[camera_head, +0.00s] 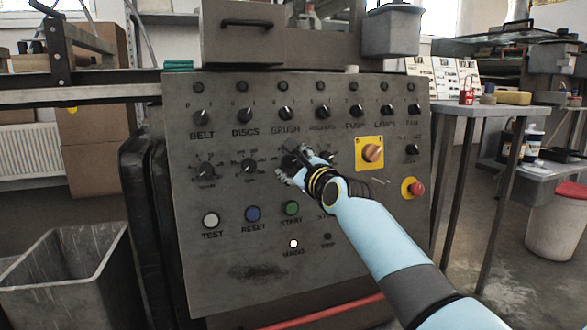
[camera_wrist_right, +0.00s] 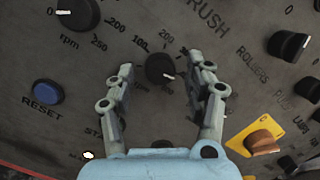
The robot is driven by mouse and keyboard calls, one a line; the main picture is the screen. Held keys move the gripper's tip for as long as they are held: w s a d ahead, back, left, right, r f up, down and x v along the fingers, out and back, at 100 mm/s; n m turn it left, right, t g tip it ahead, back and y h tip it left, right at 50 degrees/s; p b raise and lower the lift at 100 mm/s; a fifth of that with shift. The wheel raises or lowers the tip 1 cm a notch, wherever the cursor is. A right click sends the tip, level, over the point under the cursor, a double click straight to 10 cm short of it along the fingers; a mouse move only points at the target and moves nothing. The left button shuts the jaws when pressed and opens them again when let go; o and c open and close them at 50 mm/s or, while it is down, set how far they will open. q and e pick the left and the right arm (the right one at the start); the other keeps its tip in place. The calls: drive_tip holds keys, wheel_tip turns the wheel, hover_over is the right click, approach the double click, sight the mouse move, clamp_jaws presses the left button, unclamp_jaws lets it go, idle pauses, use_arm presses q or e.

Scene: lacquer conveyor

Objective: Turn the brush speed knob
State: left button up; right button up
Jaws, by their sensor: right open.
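The brush speed knob (camera_wrist_right: 160,68) is a small round black knob with a white pointer mark, on a printed scale below the BRUSH label. In the wrist view it sits between the two fingertips of my right gripper (camera_wrist_right: 161,68), with a gap on each side. The fingers are open and point at the panel. In the head view my right gripper (camera_head: 293,167) is at the third knob of the lower row and hides most of it. My left gripper is not in view.
The grey control panel (camera_head: 262,215) has another knob (camera_head: 249,165) to the left and a yellow-backed orange switch (camera_head: 372,152) to the right. Blue RESET (camera_head: 252,214) and green START (camera_head: 291,208) buttons lie below. A red stop button (camera_head: 416,189) is at the right edge.

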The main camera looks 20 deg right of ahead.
clamp_jaws()
